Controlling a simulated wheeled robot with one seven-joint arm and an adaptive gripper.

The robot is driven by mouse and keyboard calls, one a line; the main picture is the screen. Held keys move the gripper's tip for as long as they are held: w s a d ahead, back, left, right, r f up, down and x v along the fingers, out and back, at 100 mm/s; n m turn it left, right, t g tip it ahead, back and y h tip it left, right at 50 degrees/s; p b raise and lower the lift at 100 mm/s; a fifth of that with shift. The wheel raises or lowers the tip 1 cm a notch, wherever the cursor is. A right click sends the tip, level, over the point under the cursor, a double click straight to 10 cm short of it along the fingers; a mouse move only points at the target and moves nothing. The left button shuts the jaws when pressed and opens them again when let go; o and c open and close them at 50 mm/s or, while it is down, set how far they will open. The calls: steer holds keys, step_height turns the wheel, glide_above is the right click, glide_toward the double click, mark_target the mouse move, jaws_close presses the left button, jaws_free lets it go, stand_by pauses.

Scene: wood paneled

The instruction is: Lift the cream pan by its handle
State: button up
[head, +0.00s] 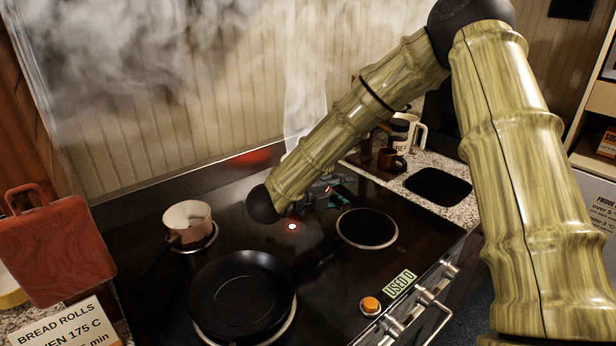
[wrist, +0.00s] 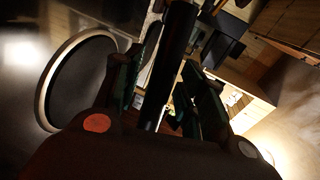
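The cream pan (head: 187,219) stands upright on the rear left burner in the head view. A dark handle seems to run from it toward the lower left, hard to make out against the black hob. My gripper (head: 328,193) is to the right of the pan, low over the rear of the hob and partly hidden by my arm. In the wrist view my gripper (wrist: 165,92) has its two fingers apart. A dark bar shows between them; I cannot tell what it is or whether it is touched. The cream pan does not show there.
A black frying pan (head: 240,295) sits on the front left burner. The front right burner (head: 367,228) is bare. Mugs (head: 392,160) stand on the right counter near a black mat (head: 438,187). A red board (head: 57,245) stands at left. Smoke drifts over the back wall.

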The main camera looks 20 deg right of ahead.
jaws_close()
steer(key=shift+r+p, duration=1.25)
steer(key=shift+r, duration=1.3)
steer(key=s+d+r, duration=0.2)
steer(key=s, duration=0.3)
steer(key=shift+s+p, duration=0.35)
